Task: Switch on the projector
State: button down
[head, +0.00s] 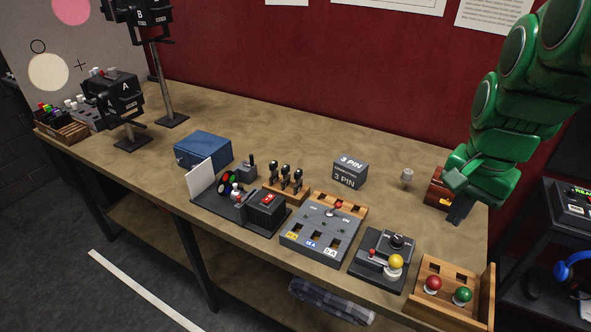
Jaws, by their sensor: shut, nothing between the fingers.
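No label marks a projector. A dark box with a red rocker switch (267,198) sits at the front middle of the table, on a base with a white card (202,178) and a disc of coloured spots (227,182). Two black lamp housings on stands, lamp A (125,88) and lamp B (141,17), stand at the left near a pale screen with light spots. My gripper (457,214) is at the right end of the table, fingers shut and pointing down, beside a small brown box (438,190). It is well right of the red switch. The switch's position is too small to tell.
Between them stand a grey socket panel (320,236), a 3 PIN block (349,172), several small levers (287,178), a yellow-ball joystick unit (380,262) and a wooden tray (468,297) with red and green knobs. The table's back middle is clear.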

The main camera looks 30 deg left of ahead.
jog(key=w+a+r, duration=0.1)
jog(key=w+a, duration=0.5)
jog(key=a, duration=0.2)
jog(key=n, duration=0.3)
send_over(268, 199)
jog(key=shift+t, duration=0.4)
notch_tip(268, 199, down, 5)
jog(key=shift+s+r, duration=0.1)
jog(key=shift+r, duration=0.05)
jog(key=f, duration=0.6)
jog(key=w+f, duration=0.1)
jog(key=f, duration=0.3)
jog(key=shift+w+d+f, duration=0.1)
jog(key=shift+s+f, duration=0.3)
jog(key=shift+f, duration=0.35)
jog(key=shift+s+f, duration=0.25)
jog(key=shift+f, duration=0.35)
jog(key=shift+s+f, duration=0.15)
jog(key=shift+f, duration=0.3)
